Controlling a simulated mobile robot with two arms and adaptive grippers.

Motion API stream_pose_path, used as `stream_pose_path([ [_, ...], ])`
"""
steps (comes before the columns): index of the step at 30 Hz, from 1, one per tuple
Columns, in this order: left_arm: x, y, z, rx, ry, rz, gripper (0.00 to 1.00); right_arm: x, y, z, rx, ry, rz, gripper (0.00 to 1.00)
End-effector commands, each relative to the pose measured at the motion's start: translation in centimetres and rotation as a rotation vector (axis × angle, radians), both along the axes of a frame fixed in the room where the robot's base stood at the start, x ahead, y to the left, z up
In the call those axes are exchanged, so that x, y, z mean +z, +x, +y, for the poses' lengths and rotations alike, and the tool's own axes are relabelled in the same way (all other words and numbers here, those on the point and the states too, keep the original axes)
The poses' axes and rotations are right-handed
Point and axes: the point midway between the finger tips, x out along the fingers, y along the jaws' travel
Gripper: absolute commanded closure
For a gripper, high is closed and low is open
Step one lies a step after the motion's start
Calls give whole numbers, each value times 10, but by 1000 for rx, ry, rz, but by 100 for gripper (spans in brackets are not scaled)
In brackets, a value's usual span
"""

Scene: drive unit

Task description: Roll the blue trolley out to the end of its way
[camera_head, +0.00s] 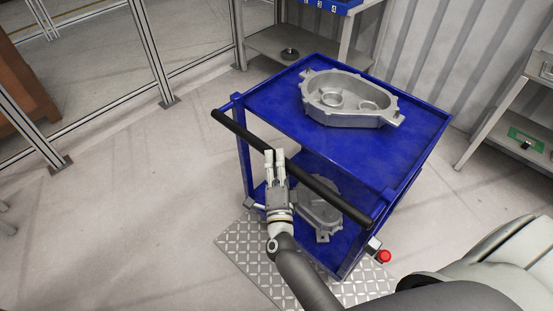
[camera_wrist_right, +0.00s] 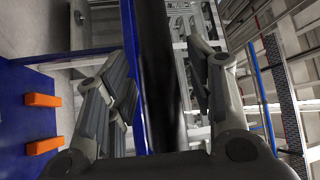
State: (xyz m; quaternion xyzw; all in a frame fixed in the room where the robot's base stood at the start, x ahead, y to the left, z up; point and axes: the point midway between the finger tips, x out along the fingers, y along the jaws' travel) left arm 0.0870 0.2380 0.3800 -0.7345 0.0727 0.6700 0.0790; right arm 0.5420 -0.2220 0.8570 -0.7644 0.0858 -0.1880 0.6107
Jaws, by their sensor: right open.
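The blue trolley (camera_head: 285,103) stands in the middle of the head view, its black handle bar (camera_head: 325,187) along its near side. A grey metal housing (camera_head: 345,112) rests on its top shelf, and another cast part (camera_head: 318,208) sits on the lower shelf. My right gripper (camera_head: 274,158) is at the bar, left of its middle, with its fingers pointing up. In the right wrist view the black bar (camera_wrist_right: 158,85) runs between the spread fingers (camera_wrist_right: 160,55). Whether either finger touches it I cannot tell. My left gripper is not in view.
A ribbed metal plate (camera_head: 240,250) lies on the floor under the near side of the trolley. A red knob (camera_head: 384,256) is by its near right corner. A grey bench (camera_head: 300,45) stands behind it and a rack (camera_head: 505,105) at right. The floor at left (camera_head: 130,220) is clear.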

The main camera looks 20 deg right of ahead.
Motion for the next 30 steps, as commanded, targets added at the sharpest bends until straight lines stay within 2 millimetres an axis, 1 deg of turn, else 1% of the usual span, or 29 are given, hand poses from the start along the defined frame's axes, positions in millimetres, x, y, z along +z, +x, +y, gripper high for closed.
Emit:
stream_pose_path([
  [1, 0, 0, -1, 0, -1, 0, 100, -3, -9, 3, 0, 1, 4, 51],
  [9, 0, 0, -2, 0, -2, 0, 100, -14, -61, 24, 2, 2, 5, 51],
  [12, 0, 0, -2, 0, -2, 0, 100, -16, -77, 31, 2, 2, 3, 51],
  [15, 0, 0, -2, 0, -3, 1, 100, -18, -88, 35, 1, 1, 3, 51],
  [18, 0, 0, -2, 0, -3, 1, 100, -19, -95, 38, 1, 2, 2, 51],
  [21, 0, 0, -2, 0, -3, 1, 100, -19, -98, 39, 1, 1, 1, 51],
  [30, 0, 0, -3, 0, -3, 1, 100, -20, -98, 39, 1, 1, 1, 51],
])
